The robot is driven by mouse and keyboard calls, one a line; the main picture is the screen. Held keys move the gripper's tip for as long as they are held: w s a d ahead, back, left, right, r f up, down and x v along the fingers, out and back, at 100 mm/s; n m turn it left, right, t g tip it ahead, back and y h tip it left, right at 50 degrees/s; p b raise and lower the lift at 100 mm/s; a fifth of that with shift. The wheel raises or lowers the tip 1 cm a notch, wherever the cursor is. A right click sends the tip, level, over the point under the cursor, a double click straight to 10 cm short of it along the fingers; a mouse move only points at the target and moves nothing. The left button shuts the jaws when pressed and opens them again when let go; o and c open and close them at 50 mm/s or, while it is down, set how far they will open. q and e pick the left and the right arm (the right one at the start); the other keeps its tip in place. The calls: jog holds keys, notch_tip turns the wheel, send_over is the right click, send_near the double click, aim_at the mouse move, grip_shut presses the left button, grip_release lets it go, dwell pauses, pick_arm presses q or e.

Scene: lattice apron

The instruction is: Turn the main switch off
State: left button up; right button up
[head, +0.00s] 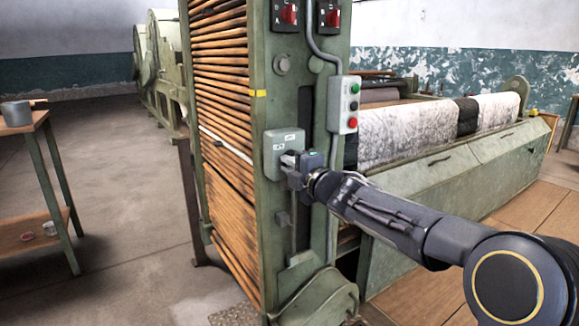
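A grey-green switch box (278,150) with small pale labels is mounted on the front of the green machine post (268,108). I take it for the main switch. My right gripper (291,160) is at the box's lower right front, its fingers at or very close to the box. The gripper hides that part of the box, so the switch's handle and its position cannot be made out. Whether the fingers are apart or closed on something is too small to tell. My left gripper is not in view.
Two red rotary switches (289,14) sit at the top of the post. A table with a pot (16,113) stands left; floor between is clear.

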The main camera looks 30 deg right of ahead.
jog(key=o, duration=0.4)
jog(key=shift+d, duration=0.1)
jog(key=s, duration=0.2)
jog(key=s+p, duration=0.1)
jog(key=s, duration=0.4)
jog(key=shift+s+d, duration=0.3)
jog(key=shift+s, duration=0.05)
